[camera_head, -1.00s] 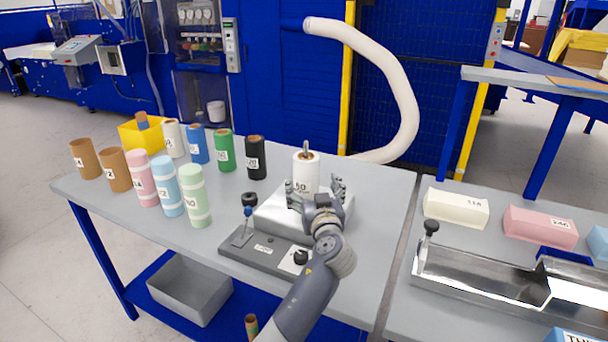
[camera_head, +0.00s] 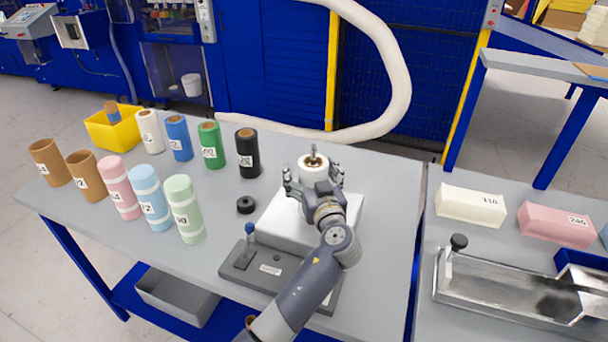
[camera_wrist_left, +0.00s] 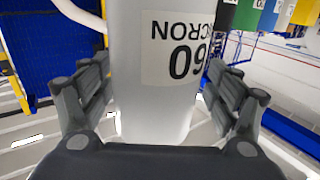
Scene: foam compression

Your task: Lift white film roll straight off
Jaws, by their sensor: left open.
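The white film roll (camera_head: 313,168) stands upright on a metal spindle, whose tip (camera_head: 314,152) sticks out of the roll's brown core. The spindle belongs to a light grey block-shaped device (camera_head: 276,222) on the table. My left gripper (camera_head: 314,184) is open, with its fingers on either side of the roll. In the left wrist view the roll (camera_wrist_left: 165,105) stands between the spread fingers, its "60 MICRON" label upside down, with gaps on both sides. The gripper hides the roll's lower part in the head view. My right gripper is not in view.
A black, a green, a blue and a white roll stand behind left, near a yellow bin (camera_head: 112,130). Brown, pink, light blue and pale green (camera_head: 184,210) rolls stand further left. A black knob (camera_head: 245,205) lies beside the device. Foam blocks (camera_head: 470,205) are on the right table.

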